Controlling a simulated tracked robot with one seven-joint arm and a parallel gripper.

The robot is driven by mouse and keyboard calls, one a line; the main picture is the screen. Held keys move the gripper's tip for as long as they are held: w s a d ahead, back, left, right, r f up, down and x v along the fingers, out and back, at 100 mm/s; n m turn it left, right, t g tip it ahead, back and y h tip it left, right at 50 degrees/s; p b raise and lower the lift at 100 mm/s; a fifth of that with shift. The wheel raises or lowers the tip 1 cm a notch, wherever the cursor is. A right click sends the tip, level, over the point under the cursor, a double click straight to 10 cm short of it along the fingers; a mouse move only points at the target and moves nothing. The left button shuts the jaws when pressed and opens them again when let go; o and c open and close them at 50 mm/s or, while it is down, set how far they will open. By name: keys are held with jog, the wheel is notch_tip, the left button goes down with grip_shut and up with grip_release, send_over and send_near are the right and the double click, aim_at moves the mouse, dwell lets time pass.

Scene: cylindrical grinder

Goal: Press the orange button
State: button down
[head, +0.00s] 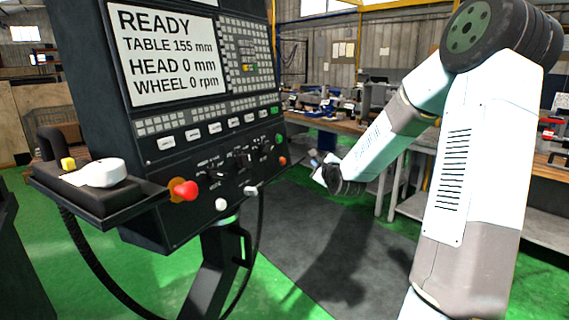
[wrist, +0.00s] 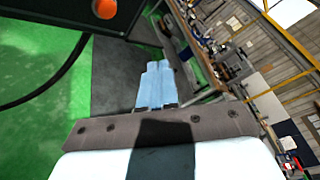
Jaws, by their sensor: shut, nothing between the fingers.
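The orange button (head: 282,160) is a small round button at the lower right edge of the dark control panel (head: 190,215), below a green button. It also shows in the wrist view as an orange disc (wrist: 104,8), cut by the top edge. My gripper (head: 316,160) is to the right of the panel's edge in the head view, apart from the button. In the wrist view my gripper (wrist: 158,66) shows two pale blue fingers shut together and empty. The button is up and to the left of the fingertips there.
A red mushroom button (head: 186,190) sits on the panel's lower left. A green button (head: 279,138), knobs and a screen (head: 165,50) share the panel. A cluttered workbench (head: 350,125) stands behind. A black cable (head: 260,255) hangs below the panel; grey floor mat (head: 330,245) is clear.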

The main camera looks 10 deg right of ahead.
jog(key=shift+w+a, duration=0.1)
jog(key=w+a+f, duration=0.1)
jog(key=w+a, duration=0.4)
jog(key=a, duration=0.1)
jog(key=shift+w+f, duration=0.35)
jog(key=shift+w+a, duration=0.1)
jog(key=shift+a, duration=0.1)
dwell(2.0)
jog(key=shift+w+a, duration=0.15)
jog(key=shift+a, duration=0.05)
jog(key=shift+w+a, duration=0.3)
dwell(1.0)
jog(key=shift+d, duration=0.1)
jog(key=shift+s+d+r, duration=0.1)
jog(key=shift+s+d, duration=0.4)
jog(key=shift+s, duration=0.1)
dwell(0.3)
jog(key=shift+s+d+r, duration=0.25)
jog(key=shift+s+d, duration=0.6)
jog(key=shift+d, duration=0.05)
jog(key=shift+s+d+r, duration=0.2)
jog(key=shift+s+d, duration=0.6)
jog(key=shift+d, duration=0.1)
